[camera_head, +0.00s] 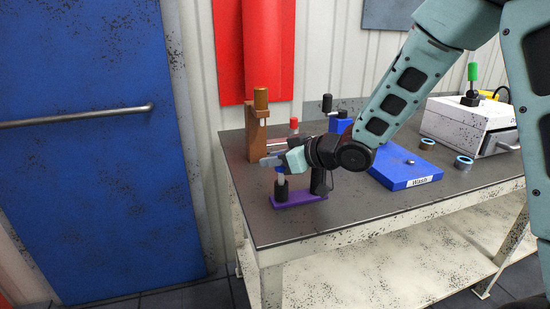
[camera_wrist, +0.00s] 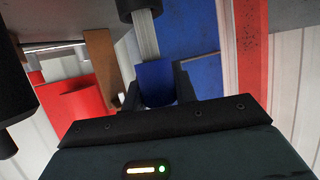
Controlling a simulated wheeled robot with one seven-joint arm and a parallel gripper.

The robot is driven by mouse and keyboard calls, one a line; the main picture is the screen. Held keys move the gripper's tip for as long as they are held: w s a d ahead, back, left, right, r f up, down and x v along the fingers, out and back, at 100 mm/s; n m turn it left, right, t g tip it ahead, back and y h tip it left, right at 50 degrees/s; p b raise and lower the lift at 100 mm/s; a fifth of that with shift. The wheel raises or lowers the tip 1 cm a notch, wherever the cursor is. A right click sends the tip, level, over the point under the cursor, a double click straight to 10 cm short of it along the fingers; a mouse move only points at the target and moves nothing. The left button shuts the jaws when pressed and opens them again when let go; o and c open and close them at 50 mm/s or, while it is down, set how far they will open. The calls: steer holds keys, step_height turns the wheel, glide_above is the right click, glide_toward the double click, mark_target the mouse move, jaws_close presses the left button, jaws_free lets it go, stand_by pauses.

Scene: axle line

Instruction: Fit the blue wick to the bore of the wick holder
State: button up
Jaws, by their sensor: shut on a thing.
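My gripper (camera_head: 272,160) is shut on the blue wick (camera_wrist: 155,82), whose blue end sits between the fingertips in the wrist view. Its pale grey shaft (camera_wrist: 146,38) points down and meets a black cylinder. In the head view, the shaft (camera_head: 280,178) stands upright, in line with a black post (camera_head: 282,191) on a purple base (camera_head: 305,199), which looks like the wick holder. The bore is hidden, and I cannot tell how deep the shaft sits in it.
A second black post (camera_head: 319,181) rises close to my gripper. A brown stand (camera_head: 254,133) with a brown-topped piece is behind it. The table's front-left corner is clear.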

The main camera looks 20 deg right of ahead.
steer(key=shift+f+b, duration=1.25)
steer(key=shift+f, duration=0.5)
steer(key=shift+f, duration=0.15)
steer(key=o, duration=1)
steer(key=shift+b+v, duration=0.5)
steer(key=shift+v, duration=8.2)
steer(key=shift+d, duration=0.1)
